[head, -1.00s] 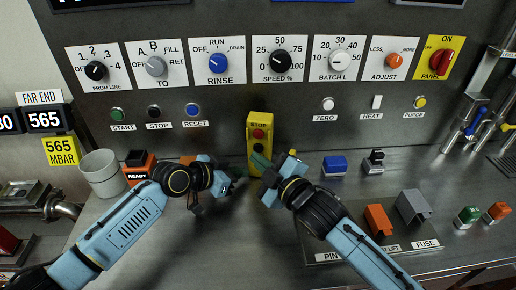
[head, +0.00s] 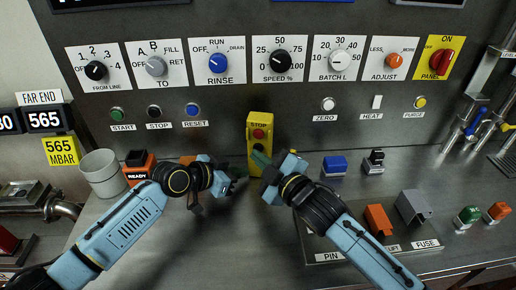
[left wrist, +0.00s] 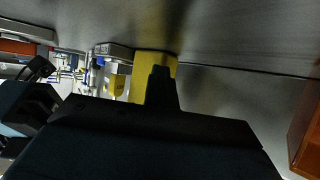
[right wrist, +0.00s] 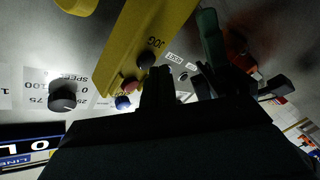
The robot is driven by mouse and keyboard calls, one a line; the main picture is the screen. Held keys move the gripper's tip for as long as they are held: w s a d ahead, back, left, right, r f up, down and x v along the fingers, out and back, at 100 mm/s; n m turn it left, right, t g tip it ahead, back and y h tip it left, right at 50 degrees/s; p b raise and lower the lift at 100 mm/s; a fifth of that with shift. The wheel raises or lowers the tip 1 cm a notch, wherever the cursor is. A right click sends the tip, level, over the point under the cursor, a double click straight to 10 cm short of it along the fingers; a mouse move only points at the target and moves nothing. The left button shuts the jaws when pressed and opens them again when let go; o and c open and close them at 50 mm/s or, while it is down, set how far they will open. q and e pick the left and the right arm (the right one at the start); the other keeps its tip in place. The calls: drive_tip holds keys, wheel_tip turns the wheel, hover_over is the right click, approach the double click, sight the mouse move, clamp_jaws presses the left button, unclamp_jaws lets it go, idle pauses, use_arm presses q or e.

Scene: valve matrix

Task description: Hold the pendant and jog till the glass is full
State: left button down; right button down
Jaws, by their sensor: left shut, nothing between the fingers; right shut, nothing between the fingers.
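The yellow pendant (head: 260,122) stands upright against the panel's foot, with a red stop button on top and dark buttons below. Its JOG label shows in the right wrist view, where the pendant (right wrist: 150,32) fills the top. My right gripper (head: 259,160) is shut and empty at the pendant's lower front; I cannot tell whether it touches. It also shows in the right wrist view (right wrist: 158,75). My left gripper (head: 240,172) is shut and empty just left of the pendant's lower part. In the left wrist view its fingers (left wrist: 160,75) overlap a yellow surface. I cannot make out a glass.
The panel behind carries dials such as the speed knob (head: 280,61) and small buttons. A grey cup (head: 100,170) and a block marked READY (head: 138,170) stand at left. A blue block (head: 335,165) and orange and grey covers (head: 412,207) lie at right.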

drive_tip(key=shift+w+d, duration=0.2)
drive_tip(key=shift+w, duration=0.45)
idle(0.9)
drive_tip(key=shift+s, duration=0.1)
idle(2.4)
drive_tip(key=shift+s+a, duration=0.3)
drive_tip(key=shift+s, duration=0.65)
drive_tip(key=shift+s+a, duration=0.2)
drive_tip(key=shift+s, duration=0.6)
drive_tip(key=shift+s+a, duration=0.25)
drive_tip(key=shift+s, duration=0.55)
drive_tip(key=shift+s+a, duration=0.2)
drive_tip(key=shift+s, duration=0.6)
idle(0.6)
